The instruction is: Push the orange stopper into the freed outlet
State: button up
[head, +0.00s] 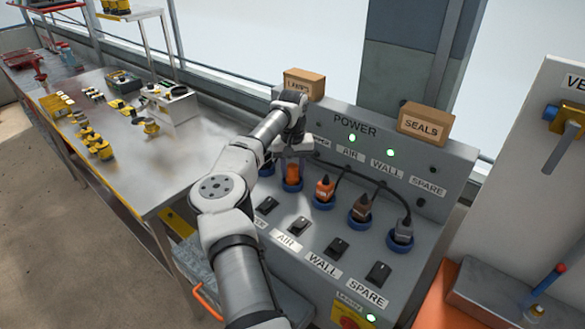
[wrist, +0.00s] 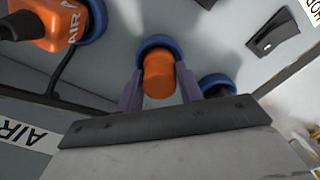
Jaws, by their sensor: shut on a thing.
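The orange stopper (head: 292,174) is upright between the fingers of my gripper (head: 294,158), at a blue-ringed outlet (head: 292,187) on the sloped power panel. In the wrist view the stopper (wrist: 158,78) is a short orange cylinder between the two purple-grey fingers (wrist: 159,90). The outlet's blue ring (wrist: 156,42) shows around and behind its far end. My gripper is shut on the stopper. The stopper's lower end meets the ring; how deep it sits inside is hidden.
The orange AIR plug (head: 325,189) stands close on the right, with a brown plug (head: 361,207) and a grey plug (head: 402,230) beyond it. Another blue outlet (wrist: 218,86) is close by. Black switches (head: 299,226) line the panel front. A SEALS box (head: 425,123) sits on top.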

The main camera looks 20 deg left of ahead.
jog(key=shift+f, duration=0.35)
jog(key=o, duration=1.1)
jog(key=shift+r, duration=0.1)
notch_tip(320, 180, up, 14)
jog(key=b, duration=0.3)
jog(key=shift+s+f, duration=0.1)
jog(key=shift+f, duration=0.15)
